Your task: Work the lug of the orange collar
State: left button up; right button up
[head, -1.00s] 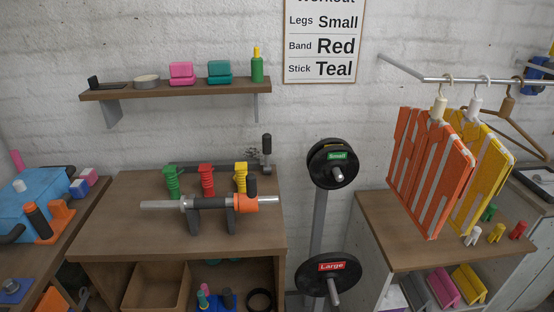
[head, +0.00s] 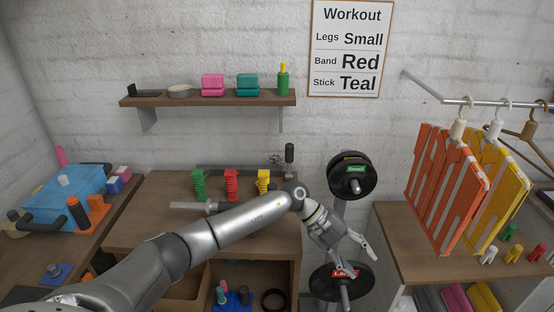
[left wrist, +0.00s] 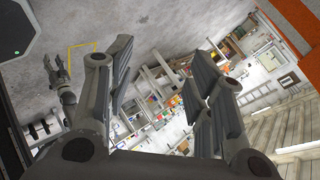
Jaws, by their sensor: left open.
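The orange collar does not show in the head view now; my left arm covers that end of the bar. Only the left end of the grey bar (head: 188,206) shows, on the wooden bench (head: 130,235). My left gripper (head: 362,266) is open and empty, right of the bench and in front of the weight plates, pointing down to the right. In the left wrist view its spread fingers (left wrist: 162,62) have nothing between them. A small gripper at the left of that view, apparently my right one (left wrist: 57,72), is too small to judge.
Green (head: 198,185), red (head: 231,185) and yellow (head: 263,182) grips stand behind the bar. The Small plate (head: 352,187) and Large plate (head: 325,285) are close to my left gripper. Orange (head: 440,195) and yellow pads hang at right above a wooden cabinet (head: 395,225).

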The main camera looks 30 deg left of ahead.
pick_arm(q)
jog(key=a+r+y+p, duration=0.2)
jog(key=a+r+y, duration=0.75)
jog(key=a, duration=0.45)
jog(key=n+t+y+p, duration=0.1)
jog(key=n+t+y, duration=0.1)
jog(key=y, duration=0.2)
send_near(272, 185)
jog(key=f, duration=0.2)
jog(key=p+x, duration=0.1)
jog(key=x, duration=0.2)
jog(key=p+x, duration=0.1)
jog(key=x, duration=0.2)
jog(key=p+x, duration=0.1)
jog(key=x, duration=0.2)
jog(key=shift+w+a+r, duration=0.15)
jog(key=shift+w+a, duration=0.15)
jog(key=shift+w, duration=0.05)
jog(key=shift+a+f, duration=0.1)
jog(key=shift+f, duration=0.35)
pick_arm(e)
notch_tip(272, 185, up, 7)
jog(key=shift+w+a, duration=0.15)
jog(key=shift+w, duration=0.05)
pick_arm(q)
jog(key=shift+c, duration=0.2)
pick_arm(e)
jog(key=shift+f, duration=0.1)
